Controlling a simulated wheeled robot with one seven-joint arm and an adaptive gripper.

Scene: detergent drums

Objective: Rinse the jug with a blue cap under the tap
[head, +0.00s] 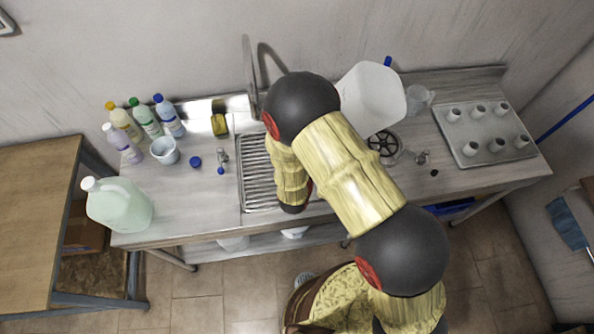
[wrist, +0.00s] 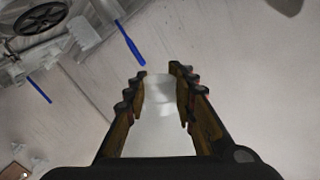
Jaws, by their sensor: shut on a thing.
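The jug with a blue cap is a whitish translucent jug (head: 372,97), held up and tilted over the right part of the sink unit in the head view. Its blue cap (head: 388,61) points to the upper right. My gripper (wrist: 160,85) is shut on a whitish translucent part of the jug (wrist: 158,135) in the wrist view. My arm hides my gripper in the head view. A tall grey tap (head: 249,72) stands at the back of the counter, left of the jug, partly behind my arm. I see no clear water stream.
A greenish jug with a white cap (head: 118,207) stands at the left. Several bottles (head: 143,118), a small bucket (head: 165,151) and a sponge (head: 219,123) are on the left counter. A tray with several white cups (head: 484,133) and a clear pitcher (head: 417,98) are at the right.

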